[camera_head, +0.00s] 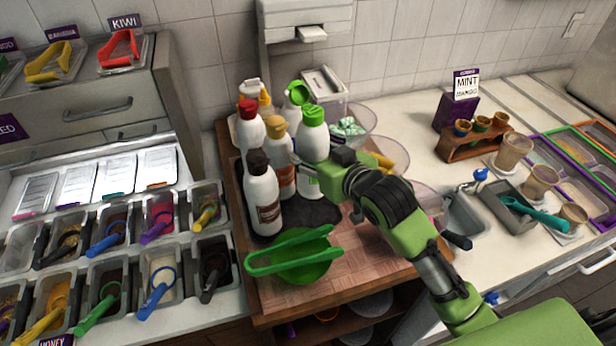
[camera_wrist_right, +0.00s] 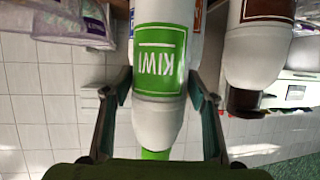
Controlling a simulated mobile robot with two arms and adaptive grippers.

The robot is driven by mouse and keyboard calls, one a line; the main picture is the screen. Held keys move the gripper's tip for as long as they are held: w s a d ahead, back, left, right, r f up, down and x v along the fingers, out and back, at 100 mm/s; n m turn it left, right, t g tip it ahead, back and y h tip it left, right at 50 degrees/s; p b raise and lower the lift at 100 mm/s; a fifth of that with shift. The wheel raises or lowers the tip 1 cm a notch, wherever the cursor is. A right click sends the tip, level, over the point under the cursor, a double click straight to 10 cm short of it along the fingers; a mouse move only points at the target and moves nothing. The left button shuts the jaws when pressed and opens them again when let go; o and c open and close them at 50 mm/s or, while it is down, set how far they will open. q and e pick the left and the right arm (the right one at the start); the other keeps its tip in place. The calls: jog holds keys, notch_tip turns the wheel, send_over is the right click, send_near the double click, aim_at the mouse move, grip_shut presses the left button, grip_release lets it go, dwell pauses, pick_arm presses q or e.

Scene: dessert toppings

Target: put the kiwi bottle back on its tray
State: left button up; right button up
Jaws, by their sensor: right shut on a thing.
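The kiwi bottle (camera_head: 313,143) is white with a green cap and stands upright among the other bottles in the head view. In the right wrist view the bottle (camera_wrist_right: 156,122) appears upside down, with its green KIWI label between the fingers. My right gripper (camera_head: 340,182) is shut on it from the right side. The gripper's fingers also show in the right wrist view (camera_wrist_right: 160,95). The dark tray (camera_head: 318,214) lies under the bottle group. My left gripper is not in view.
A brown-capped bottle (camera_head: 263,196), a yellow-capped bottle (camera_head: 279,150) and a red-capped bottle (camera_head: 249,130) stand close on the left. A green bowl with tongs (camera_head: 297,270) sits in front. Clear bowls (camera_head: 388,152) stand to the right.

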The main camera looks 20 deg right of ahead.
aim_at(315, 183)
jog(key=f, duration=0.3)
jog(key=shift+s+d+f, duration=0.1)
jog(key=shift+s+f, duration=0.05)
jog(key=shift+s, duration=0.25)
jog(key=shift+f, duration=0.25)
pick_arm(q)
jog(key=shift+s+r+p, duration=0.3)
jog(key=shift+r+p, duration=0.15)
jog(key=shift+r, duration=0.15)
pick_arm(e)
jog(key=shift+w+f, duration=0.2)
jog(key=shift+f, duration=1.85)
jog(key=o, duration=1.1)
jog(key=shift+s+f, duration=0.1)
jog(key=shift+f, duration=0.25)
jog(key=shift+s+r, duration=0.1)
pick_arm(q)
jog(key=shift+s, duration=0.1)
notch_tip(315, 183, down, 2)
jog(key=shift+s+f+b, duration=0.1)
jog(key=shift+b, duration=0.95)
pick_arm(e)
jog(key=v, duration=1.2)
